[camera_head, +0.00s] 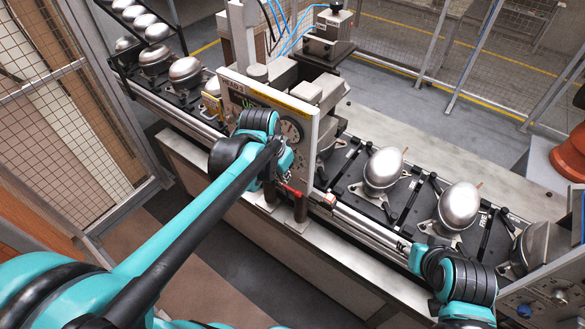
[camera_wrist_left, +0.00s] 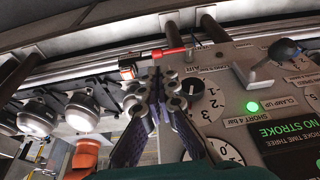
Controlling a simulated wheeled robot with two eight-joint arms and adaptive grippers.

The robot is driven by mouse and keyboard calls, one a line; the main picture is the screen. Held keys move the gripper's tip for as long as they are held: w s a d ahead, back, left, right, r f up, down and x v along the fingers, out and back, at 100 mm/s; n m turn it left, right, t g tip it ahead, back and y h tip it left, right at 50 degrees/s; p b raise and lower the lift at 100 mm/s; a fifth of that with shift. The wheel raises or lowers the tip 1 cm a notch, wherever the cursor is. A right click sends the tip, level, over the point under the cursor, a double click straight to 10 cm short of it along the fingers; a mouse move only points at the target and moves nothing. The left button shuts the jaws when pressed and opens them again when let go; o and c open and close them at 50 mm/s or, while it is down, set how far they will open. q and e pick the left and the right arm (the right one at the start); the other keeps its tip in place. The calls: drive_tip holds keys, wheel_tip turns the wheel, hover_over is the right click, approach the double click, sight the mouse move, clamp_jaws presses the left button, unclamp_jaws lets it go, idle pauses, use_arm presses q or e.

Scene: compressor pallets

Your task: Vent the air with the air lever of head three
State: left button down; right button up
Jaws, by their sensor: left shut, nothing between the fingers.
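The head three panel (camera_head: 250,92) faces my left arm in the head view. Its air lever (camera_head: 293,191) is a small red handle at the panel's lower edge. In the wrist view the red lever (camera_wrist_left: 170,51) lies just beyond my left fingertips, beside a round dial (camera_wrist_left: 208,98). My left gripper (camera_wrist_left: 157,80) is shut and empty; a gap or contact with the lever is hard to judge. In the head view my left gripper (camera_head: 284,165) is partly hidden by its arm. My right wrist (camera_head: 420,260) is at lower right, its fingers too unclear to judge.
The panel shows a green lamp (camera_wrist_left: 252,106) by a clamp-up label and a no-stroke display (camera_wrist_left: 300,128). Silver compressors (camera_head: 384,168) stand on pallets along the conveyor (camera_head: 345,215). Dark posts (camera_head: 301,207) stand close to the lever. Mesh fencing (camera_head: 65,110) stands at left.

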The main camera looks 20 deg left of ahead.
sight(294, 192)
use_arm(q)
drive_tip(key=shift+w+r+p, duration=0.6)
drive_tip(key=shift+w+r, duration=0.1)
drive_tip(key=shift+w, duration=0.25)
use_arm(e)
wheel_tip(294, 192, up, 2)
drive_tip(key=shift+w+a+r, duration=0.1)
use_arm(q)
drive_tip(key=x, duration=0.7)
drive_tip(key=b+x, duration=0.1)
drive_tip(key=x, duration=0.6)
drive_tip(key=shift+s+f, duration=0.1)
drive_tip(key=shift+s, duration=0.15)
use_arm(e)
drive_tip(key=shift+f, duration=0.6)
use_arm(q)
drive_tip(key=shift+d+m+b, duration=0.1)
drive_tip(key=shift+m+b, duration=0.2)
use_arm(e)
drive_tip(key=shift+f, duration=0.15)
use_arm(q)
drive_tip(key=shift+s+d+f+y, duration=0.1)
drive_tip(key=shift+f+y, duration=0.1)
drive_tip(key=shift+y, duration=0.1)
use_arm(e)
drive_tip(key=shift+f, duration=0.3)
